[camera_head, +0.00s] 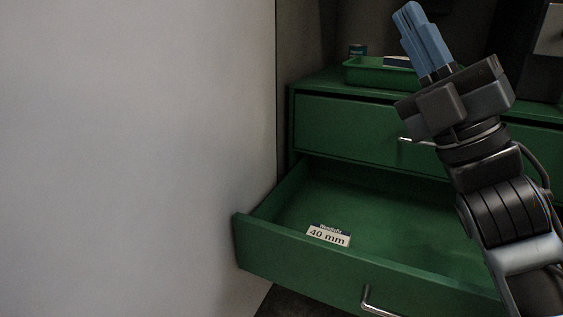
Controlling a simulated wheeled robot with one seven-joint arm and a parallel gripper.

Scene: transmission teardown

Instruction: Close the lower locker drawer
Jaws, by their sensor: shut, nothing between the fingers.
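The lower locker drawer (290,257) is green and pulled well out toward me. Its metal handle (372,304) sits on its front, low in the picture. A white label reading "40 mm" (328,237) shows inside the drawer. The upper drawer (345,129) of the green locker is shut, and its handle (412,141) is partly covered by my arm. My gripper (411,14) has blue fingers held together, empty, pointing up and left above the locker top. My arm hides the right part of the lower drawer.
A green tray (365,74) stands on the locker top, with a small dark can (357,51) near it. A pale wall (130,150) fills the left side, close to the open drawer's left corner. Dark floor shows below the drawer.

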